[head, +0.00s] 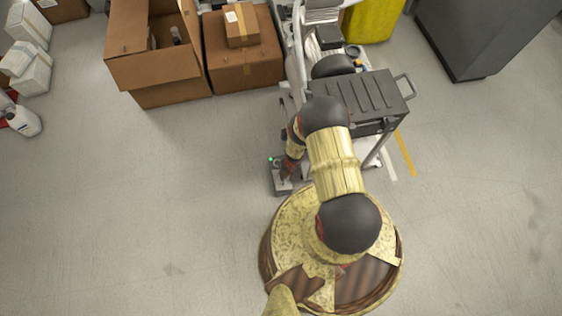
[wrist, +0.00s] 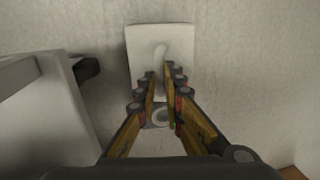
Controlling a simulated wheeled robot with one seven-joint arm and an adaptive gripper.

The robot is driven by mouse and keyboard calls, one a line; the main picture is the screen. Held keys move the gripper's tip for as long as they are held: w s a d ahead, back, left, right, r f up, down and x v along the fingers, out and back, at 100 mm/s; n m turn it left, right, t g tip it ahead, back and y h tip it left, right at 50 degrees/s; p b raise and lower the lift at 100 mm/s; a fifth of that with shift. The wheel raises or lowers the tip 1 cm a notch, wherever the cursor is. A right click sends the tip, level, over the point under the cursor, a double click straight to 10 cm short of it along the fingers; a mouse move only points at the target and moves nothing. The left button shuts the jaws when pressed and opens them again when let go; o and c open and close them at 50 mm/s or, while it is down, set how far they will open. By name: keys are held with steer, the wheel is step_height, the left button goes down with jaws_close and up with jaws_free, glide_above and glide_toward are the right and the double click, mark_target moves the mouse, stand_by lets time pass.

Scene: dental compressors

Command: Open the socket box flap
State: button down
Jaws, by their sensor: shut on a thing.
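The socket box (head: 280,187) is a small grey box low beside the wheeled unit, with a green light at its upper left. In the wrist view the socket box flap (wrist: 140,46) appears as a pale, nearly square plate with a raised curved piece in its middle. My gripper (wrist: 160,74) reaches over it with its fingertips close together at the lower end of that raised piece, shut on the flap. A round fitting (wrist: 160,117) shows between the fingers. In the head view my gripper (head: 287,174) is over the box, and small details there are unclear.
A wheeled unit with a dark ribbed top (head: 362,95) stands close to my arm. An open carton (head: 155,70) and a closed carton (head: 243,66) stand behind. A dark cabinet (head: 480,40) is at upper right.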

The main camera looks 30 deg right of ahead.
steer(key=shift+d+r, duration=0.15)
steer(key=shift+d, duration=0.35)
steer(key=c, duration=2)
jaws_free()
steer(key=shift+y, duration=0.3)
steer(key=shift+o, duration=0.5)
steer(key=shift+s+a, duration=0.1)
steer(key=shift+r, duration=0.15)
steer(key=a+v, duration=0.2)
steer(key=v, duration=0.7)
steer(key=shift+w+r, duration=0.25)
steer(key=shift+r, duration=0.2)
